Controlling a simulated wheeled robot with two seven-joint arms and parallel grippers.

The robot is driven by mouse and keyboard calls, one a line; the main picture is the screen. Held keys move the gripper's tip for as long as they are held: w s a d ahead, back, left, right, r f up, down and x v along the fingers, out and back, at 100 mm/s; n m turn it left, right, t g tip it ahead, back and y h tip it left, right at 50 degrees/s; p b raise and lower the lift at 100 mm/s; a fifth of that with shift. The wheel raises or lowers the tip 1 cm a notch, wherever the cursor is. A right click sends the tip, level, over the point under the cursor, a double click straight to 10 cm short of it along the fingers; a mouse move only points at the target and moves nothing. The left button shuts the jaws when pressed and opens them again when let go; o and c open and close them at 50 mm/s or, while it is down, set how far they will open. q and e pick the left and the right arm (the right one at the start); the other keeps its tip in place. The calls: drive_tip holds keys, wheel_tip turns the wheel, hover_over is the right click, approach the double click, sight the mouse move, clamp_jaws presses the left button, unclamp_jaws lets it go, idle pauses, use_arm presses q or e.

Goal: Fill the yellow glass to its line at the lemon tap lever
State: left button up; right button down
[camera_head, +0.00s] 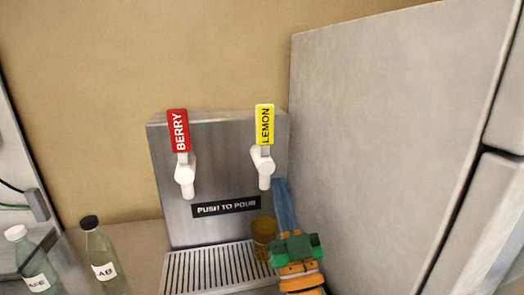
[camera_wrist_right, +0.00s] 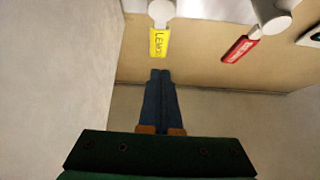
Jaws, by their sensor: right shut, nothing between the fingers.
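The yellow glass (camera_head: 264,230) stands on the drip tray below the lemon tap, partly hidden by my right gripper and arm; its line and fill level are too small to tell. The lemon tap lever (camera_head: 265,125) is yellow above a white spout; it also shows in the wrist view (camera_wrist_right: 159,43). My right gripper (camera_head: 280,183) is shut and empty, its blue fingers just right of and below the lemon spout. In the wrist view its fingertips (camera_wrist_right: 160,74) appear close to the yellow lever; the head view shows them apart from it. My left gripper is out of view.
The red berry tap lever (camera_head: 178,130) is left of the lemon one on the steel dispenser (camera_head: 218,150). The slotted drip tray (camera_head: 205,270) lies below. Two bottles (camera_head: 103,260) (camera_head: 33,265) stand at left. A tall grey panel (camera_head: 390,130) closes off the right side.

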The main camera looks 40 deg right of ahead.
drive_tip(key=t, duration=0.1)
approach(266, 112)
wheel_tip(266, 112, up, 4)
drive_tip(key=w, duration=0.1)
drive_tip(key=w+d+b, duration=0.1)
drive_tip(key=w, duration=0.1)
drive_tip(key=shift+d+f+h, duration=0.2)
drive_tip(key=shift+d+h, duration=0.1)
drive_tip(key=shift+d, duration=0.05)
drive_tip(key=shift+w+d, duration=0.2)
drive_tip(key=shift+w, duration=0.3)
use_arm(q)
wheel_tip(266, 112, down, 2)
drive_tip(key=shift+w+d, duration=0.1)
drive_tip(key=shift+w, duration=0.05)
use_arm(e)
drive_tip(key=shift+s, duration=0.1)
